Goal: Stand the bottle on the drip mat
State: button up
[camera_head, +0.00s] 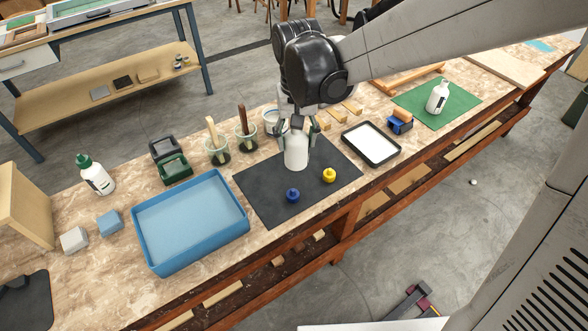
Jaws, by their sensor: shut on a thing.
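My gripper (297,122) points down and is shut on the upper part of a white bottle (296,152). The bottle is upright over the far part of a dark grey mat (262,203); I cannot tell whether its base touches the mat. The gripper hides its top. A second white bottle (438,97) with a dark cap stands on a green mat (461,100) at the right. A third white bottle (98,178) with a green cap stands at the left. No mat is labelled, so I cannot tell which is the drip mat.
A blue tray (247,232) lies left of the dark mat. A yellow piece (329,175) and a blue piece (292,195) sit on the mat's near part. Brush jars (217,150) stand behind left. A white-filled black tray (371,145) lies to the right.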

jog(key=s+a+n, duration=0.2)
jog(key=s+a, duration=0.2)
jog(key=s, duration=0.2)
jog(key=shift+w+d+f+p, duration=0.2)
jog(key=shift+w+d+f, duration=0.9)
jog(key=shift+w+f, duration=0.65)
jog(key=shift+w+d+f+p, duration=0.2)
jog(key=shift+w+d+f, duration=0.95)
jog(key=shift+f, duration=1)
jog(key=shift+w+d+f+p, duration=0.2)
jog(key=shift+w+d+f, duration=0.8)
jog(key=shift+w+f, duration=0.8)
jog(key=shift+s+f, duration=0.2)
jog(key=shift+f, duration=0.05)
jog(key=o, duration=1.3)
